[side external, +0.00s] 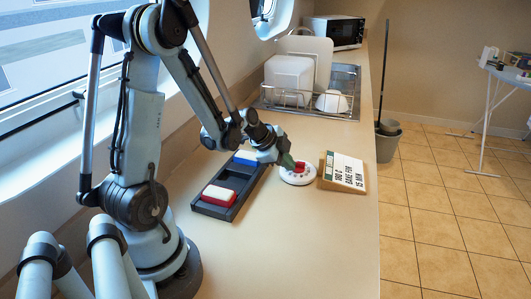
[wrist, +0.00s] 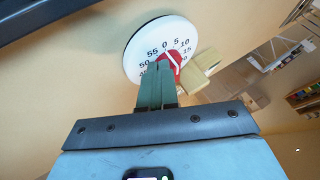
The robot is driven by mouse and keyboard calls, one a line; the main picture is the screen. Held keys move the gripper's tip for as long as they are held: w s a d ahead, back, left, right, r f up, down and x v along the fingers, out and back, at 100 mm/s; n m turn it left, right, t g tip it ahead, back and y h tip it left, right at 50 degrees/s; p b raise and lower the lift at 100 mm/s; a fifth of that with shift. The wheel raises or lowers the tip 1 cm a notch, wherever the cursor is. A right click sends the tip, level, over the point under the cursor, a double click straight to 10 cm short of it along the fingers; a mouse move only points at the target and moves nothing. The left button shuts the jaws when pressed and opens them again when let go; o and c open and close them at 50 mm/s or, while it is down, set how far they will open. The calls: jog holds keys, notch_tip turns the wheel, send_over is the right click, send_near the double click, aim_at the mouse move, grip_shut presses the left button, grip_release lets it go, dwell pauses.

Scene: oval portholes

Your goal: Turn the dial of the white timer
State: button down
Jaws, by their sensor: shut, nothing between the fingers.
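The white timer (side external: 297,178) lies on the counter, a round disc with a red dial (side external: 299,166) in its middle. In the wrist view the timer (wrist: 140,42) shows black numbers around its rim, with 0 and 5 near the top. Its red dial (wrist: 174,60) has a white line; the number it points at is unclear. My gripper (side external: 288,160) is shut and empty, its green fingers just above the timer on the left of the dial. In the wrist view the fingertips (wrist: 158,68) cover part of the dial and lower numbers; I cannot tell if they touch.
A sign (side external: 343,172) reading "BAKE FOR 15 MIN" stands close on the timer's right. A dark compartment tray (side external: 233,190) lies left, holding a red-and-white block (side external: 218,195) and a blue-and-white block (side external: 245,157). A dish rack (side external: 310,100) and microwave (side external: 335,32) stand behind. The front counter is clear.

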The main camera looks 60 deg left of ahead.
jog(key=shift+a+m+h, duration=0.25)
jog(key=shift+m+h, duration=0.05)
jog(key=shift+m, duration=0.2)
jog(key=m+h, duration=0.1)
jog(key=m, duration=0.1)
jog(key=a+m+g+h, duration=0.1)
jog(key=m, duration=0.1)
jog(key=shift+w+a, duration=0.15)
jog(key=shift+w, duration=0.05)
jog(key=m, duration=0.1)
jog(key=m+g+h, duration=0.1)
jog(key=a+m+h, duration=0.1)
jog(key=m, duration=0.1)
jog(key=shift+w+g, duration=0.3)
jog(key=shift+w, duration=0.1)
jog(key=shift+w+a, duration=0.45)
jog(key=shift+w, duration=0.6)
